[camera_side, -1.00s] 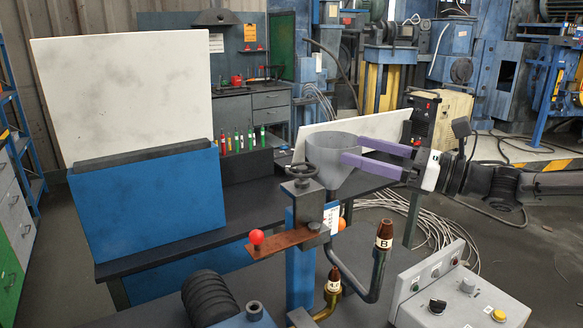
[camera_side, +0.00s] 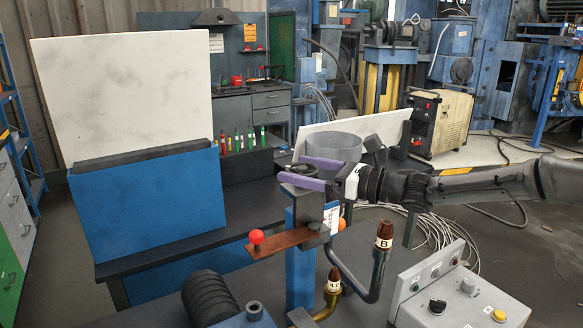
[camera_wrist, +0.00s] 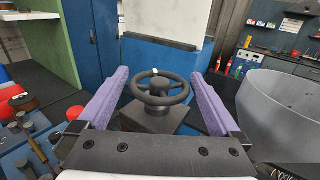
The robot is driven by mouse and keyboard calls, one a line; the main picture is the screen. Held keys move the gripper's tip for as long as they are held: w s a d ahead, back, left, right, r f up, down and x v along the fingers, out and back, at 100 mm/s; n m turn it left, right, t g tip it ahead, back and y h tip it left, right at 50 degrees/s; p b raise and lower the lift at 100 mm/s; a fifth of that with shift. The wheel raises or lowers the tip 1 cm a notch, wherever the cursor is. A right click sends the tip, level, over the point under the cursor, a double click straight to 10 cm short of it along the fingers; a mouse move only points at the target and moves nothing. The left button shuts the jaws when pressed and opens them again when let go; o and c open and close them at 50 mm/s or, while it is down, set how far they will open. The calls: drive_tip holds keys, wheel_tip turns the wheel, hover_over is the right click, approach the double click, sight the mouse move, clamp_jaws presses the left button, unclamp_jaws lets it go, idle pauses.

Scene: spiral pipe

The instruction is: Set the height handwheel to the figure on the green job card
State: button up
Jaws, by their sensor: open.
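The black handwheel (camera_wrist: 160,88) sits on a dark block in the middle of the wrist view. In the side view the handwheel (camera_side: 305,171) is on top of the blue post (camera_side: 300,262), partly covered by my fingers. My gripper (camera_side: 291,169) is open, with one purple finger on each side of the wheel. In the wrist view my gripper (camera_wrist: 159,74) shows gaps between fingers and rim. A white label (camera_side: 331,218) is on the post head; its marks are too small to read. I cannot make out a green job card.
A brown arm with a red ball (camera_side: 257,237) sticks out left of the post. Bent pipes with a brown tip marked B (camera_side: 384,236) and a grey control box (camera_side: 455,290) are at right.

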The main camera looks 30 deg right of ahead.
drive_tip(key=shift+x, duration=1.25)
drive_tip(key=shift+c, duration=0.2)
drive_tip(key=c, duration=1.1)
drive_tip(key=shift+n+g+y, duration=0.3)
drive_tip(key=shift+y, duration=0.2)
